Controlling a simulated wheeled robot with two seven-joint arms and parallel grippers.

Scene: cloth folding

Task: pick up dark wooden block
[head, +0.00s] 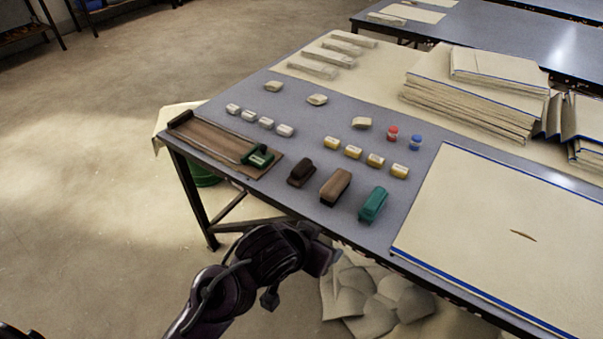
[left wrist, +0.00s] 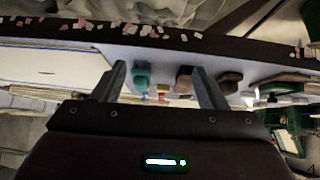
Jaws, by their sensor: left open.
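The dark wooden block (head: 301,172) lies on the grey table near its front edge, left of a lighter brown block (head: 336,187). In the left wrist view the dark block (left wrist: 230,80) shows right of the right finger, outside the jaws. The lighter brown block (left wrist: 184,78) and a green block (left wrist: 142,79) show between the fingers. My left gripper (left wrist: 160,72) is open and empty. In the head view my left gripper (head: 322,262) is in front of the table edge, apart from the blocks. My right gripper is not in view.
The green block (head: 373,204) stands right of the brown one. A wooden tray (head: 205,140) with a dark green block (head: 257,157) lies to the left. A large cream board (head: 500,235) covers the right front. Several small white and yellow pieces stand behind the blocks.

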